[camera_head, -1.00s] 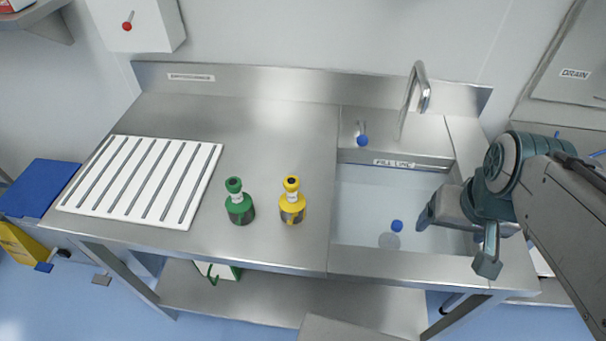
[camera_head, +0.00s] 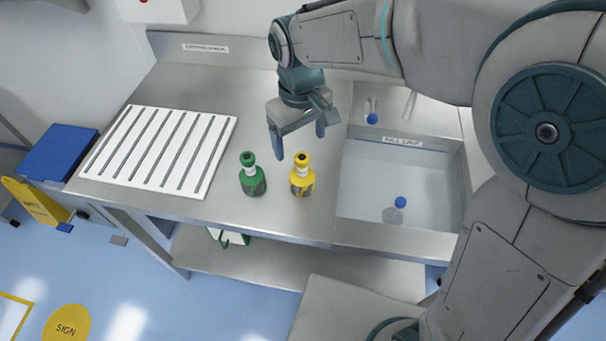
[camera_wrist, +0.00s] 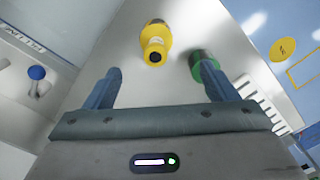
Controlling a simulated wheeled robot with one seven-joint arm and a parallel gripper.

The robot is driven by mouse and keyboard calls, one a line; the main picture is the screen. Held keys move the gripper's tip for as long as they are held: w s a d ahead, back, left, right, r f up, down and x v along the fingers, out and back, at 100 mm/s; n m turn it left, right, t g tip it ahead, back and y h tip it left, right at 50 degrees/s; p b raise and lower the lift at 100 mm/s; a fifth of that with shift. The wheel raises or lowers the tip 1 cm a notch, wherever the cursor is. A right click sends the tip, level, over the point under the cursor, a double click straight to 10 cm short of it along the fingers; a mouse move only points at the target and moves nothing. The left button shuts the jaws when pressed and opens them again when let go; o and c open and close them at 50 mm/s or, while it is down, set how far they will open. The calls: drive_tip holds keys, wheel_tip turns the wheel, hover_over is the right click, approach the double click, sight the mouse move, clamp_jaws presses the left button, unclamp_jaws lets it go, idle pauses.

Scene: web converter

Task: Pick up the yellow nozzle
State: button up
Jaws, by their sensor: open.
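The yellow nozzle (camera_head: 302,174) stands upright on the steel counter, just right of a similar green nozzle (camera_head: 252,174) in the head view. In the wrist view the yellow nozzle (camera_wrist: 155,44) is beyond the fingertips, between their lines, and the green nozzle (camera_wrist: 205,68) is close to the right finger. My gripper (camera_head: 299,142) is open and empty, with its fingers pointing down, behind and above the two nozzles in the head view. Its two blue-grey fingers also show in the wrist view (camera_wrist: 163,78).
A white slotted board (camera_head: 160,150) lies at the counter's left. A sink (camera_head: 385,185) with a blue-topped object (camera_head: 400,203) is at the right. A faucet (camera_head: 410,103) stands behind it. The counter between board and nozzles is clear.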

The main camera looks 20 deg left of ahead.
sight(301, 160)
wheel_tip(301, 160, down, 7)
drive_tip(key=shift+r+p, duration=0.1)
drive_tip(key=shift+p, duration=0.25)
drive_tip(key=shift+w+f+p, duration=0.2)
drive_tip(key=shift+f+p, duration=0.2)
drive_tip(key=shift+f, duration=0.95)
drive_tip(key=shift+w+f+p, duration=0.2)
drive_tip(key=shift+f+p, duration=0.2)
drive_tip(key=shift+f, duration=0.95)
drive_tip(key=c, duration=1.1)
